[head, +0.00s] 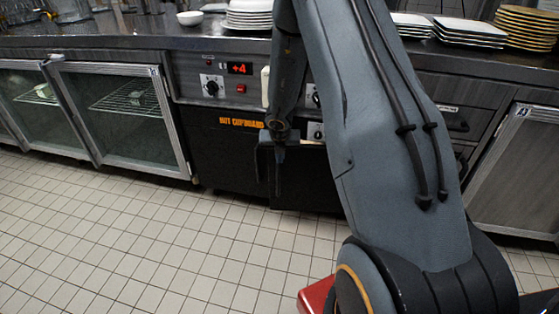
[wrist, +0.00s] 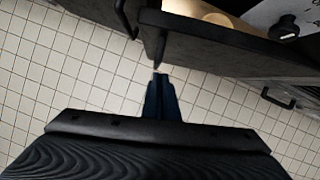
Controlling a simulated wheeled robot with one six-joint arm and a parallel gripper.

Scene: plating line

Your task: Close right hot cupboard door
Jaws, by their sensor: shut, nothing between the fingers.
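The hot cupboard (head: 215,125) is a dark unit under the counter with an orange label and a control panel above. Its right door (head: 308,182) is a black panel, partly hidden behind my arm. In the wrist view the right door (wrist: 225,42) stands partly open, with a gap behind its top edge where a tan rounded thing shows. A dark vertical handle is at its left end. My gripper (head: 279,185) is in front of the door. In the wrist view my gripper (wrist: 160,80) is shut and empty, its tips close below the handle end; contact cannot be told.
A glass-door cabinet (head: 120,110) stands left of the cupboard, and drawers (head: 450,120) are to the right. White plates (head: 250,16) and other stacks sit on the counter. The tiled floor (head: 190,240) in front is clear.

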